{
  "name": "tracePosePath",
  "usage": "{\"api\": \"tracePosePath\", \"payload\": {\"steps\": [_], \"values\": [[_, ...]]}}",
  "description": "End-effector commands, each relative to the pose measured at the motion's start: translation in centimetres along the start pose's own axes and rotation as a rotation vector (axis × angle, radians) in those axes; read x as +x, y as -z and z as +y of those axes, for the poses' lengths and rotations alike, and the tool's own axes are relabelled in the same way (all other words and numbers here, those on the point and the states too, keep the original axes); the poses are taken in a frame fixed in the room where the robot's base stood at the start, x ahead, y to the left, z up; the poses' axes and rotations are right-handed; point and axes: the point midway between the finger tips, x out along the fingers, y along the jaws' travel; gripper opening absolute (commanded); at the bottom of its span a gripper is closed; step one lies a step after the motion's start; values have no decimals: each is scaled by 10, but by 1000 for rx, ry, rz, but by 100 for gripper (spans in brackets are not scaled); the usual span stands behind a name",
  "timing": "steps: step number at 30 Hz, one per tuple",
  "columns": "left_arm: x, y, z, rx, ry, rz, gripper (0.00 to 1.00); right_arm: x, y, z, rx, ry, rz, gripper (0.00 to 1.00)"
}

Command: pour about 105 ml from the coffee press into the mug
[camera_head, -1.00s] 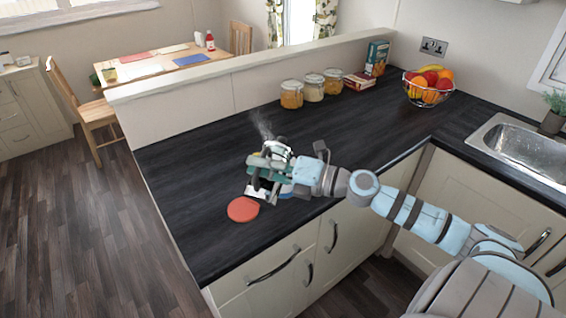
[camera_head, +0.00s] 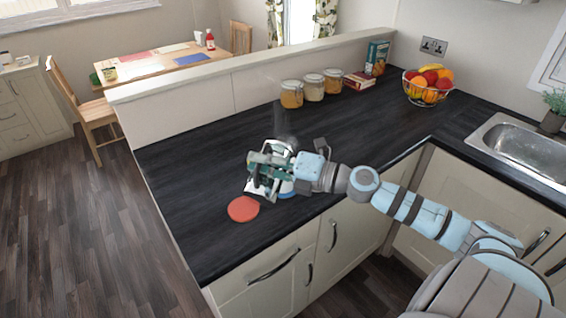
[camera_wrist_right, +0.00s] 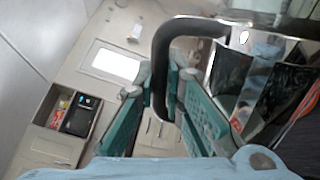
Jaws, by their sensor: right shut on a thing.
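My right gripper (camera_head: 268,168) is over the counter near its front edge, shut on the black handle (camera_wrist_right: 160,70) of the coffee press. The press (camera_wrist_right: 245,75) is glass and metal with dark coffee inside; in the right wrist view it stands right of the fingers and looks tilted. In the head view, the gripper covers most of the press, and its metal frame (camera_head: 252,190) shows at the lower left. A blue and white piece (camera_head: 287,188) shows just under the gripper; I cannot tell if it is the mug. My left gripper is out of view.
A flat orange-red disc (camera_head: 243,208) lies on the dark counter (camera_head: 200,170) just below the gripper. Jars (camera_head: 312,87), a box (camera_head: 376,58) and a fruit basket (camera_head: 428,88) stand at the back. A sink (camera_head: 520,145) is at the right. The counter's left part is clear.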

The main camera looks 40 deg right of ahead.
Motion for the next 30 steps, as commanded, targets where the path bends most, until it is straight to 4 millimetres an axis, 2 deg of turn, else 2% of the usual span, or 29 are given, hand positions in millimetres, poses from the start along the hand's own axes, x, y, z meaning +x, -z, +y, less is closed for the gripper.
{"api": "tracePosePath", "payload": {"steps": [27,29,30], "values": [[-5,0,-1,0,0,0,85,0,-9,5,60,-1,0,0],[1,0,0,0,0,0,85,0,-1,0,27,-1,2,0],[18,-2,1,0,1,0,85,0,21,-18,-105,-1,4,0]]}}
